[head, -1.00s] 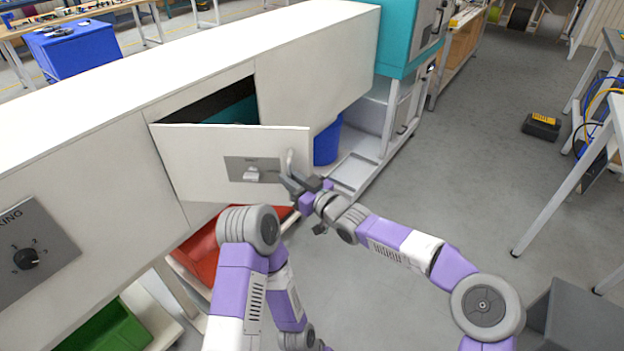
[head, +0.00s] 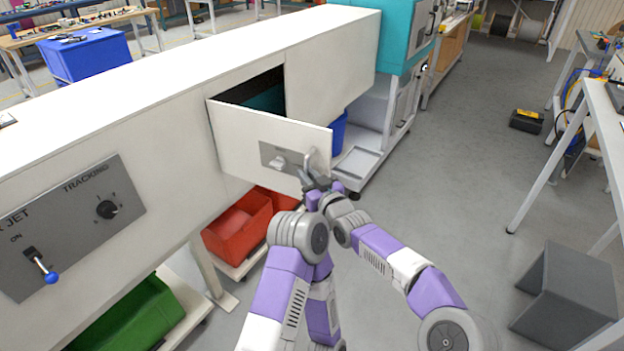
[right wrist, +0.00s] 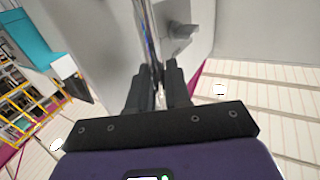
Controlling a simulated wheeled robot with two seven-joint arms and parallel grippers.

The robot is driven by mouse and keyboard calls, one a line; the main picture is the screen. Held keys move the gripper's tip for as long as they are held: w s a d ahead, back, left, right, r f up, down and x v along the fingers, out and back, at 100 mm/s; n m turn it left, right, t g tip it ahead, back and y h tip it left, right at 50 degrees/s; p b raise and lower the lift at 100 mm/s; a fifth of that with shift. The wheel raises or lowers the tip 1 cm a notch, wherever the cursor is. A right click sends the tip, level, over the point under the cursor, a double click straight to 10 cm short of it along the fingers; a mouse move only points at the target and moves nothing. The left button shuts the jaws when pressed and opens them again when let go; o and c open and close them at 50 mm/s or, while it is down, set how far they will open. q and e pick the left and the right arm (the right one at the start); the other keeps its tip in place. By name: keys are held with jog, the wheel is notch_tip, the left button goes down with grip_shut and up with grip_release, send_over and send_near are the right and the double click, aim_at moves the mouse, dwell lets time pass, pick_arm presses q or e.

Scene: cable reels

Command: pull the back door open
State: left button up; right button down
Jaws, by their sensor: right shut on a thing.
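The back door (head: 238,128) is a white panel in the side of the long white machine cabinet. It stands partly open, hinged at its left edge, with its free right edge swung out towards me. Behind it a dark opening with a teal inside (head: 266,100) shows. A grey plate with a small latch knob (head: 281,160) and an upright metal handle (head: 313,158) sit near the free edge. My right gripper (head: 312,180) is shut on the handle; the right wrist view shows its dark fingers (right wrist: 160,80) around the handle bar (right wrist: 152,40).
A red bin (head: 238,226) stands under the cabinet, and a green bin (head: 128,318) is lower left. A control panel (head: 75,228) with knob and blue-tipped lever is on the cabinet front. A grey box (head: 570,295) stands on the right; open floor (head: 440,190) lies between.

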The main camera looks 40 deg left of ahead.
jog(key=shift+s+a+r, duration=0.15)
jog(key=shift+s+a, duration=0.15)
jog(key=shift+s, duration=0.25)
jog(key=c, duration=1.5)
grip_release()
jog(key=shift+o, duration=1.3)
jog(key=shift+a, duration=0.15)
jog(key=v, duration=0.7)
jog(key=shift+d, duration=0.4)
jog(key=shift+w, duration=0.1)
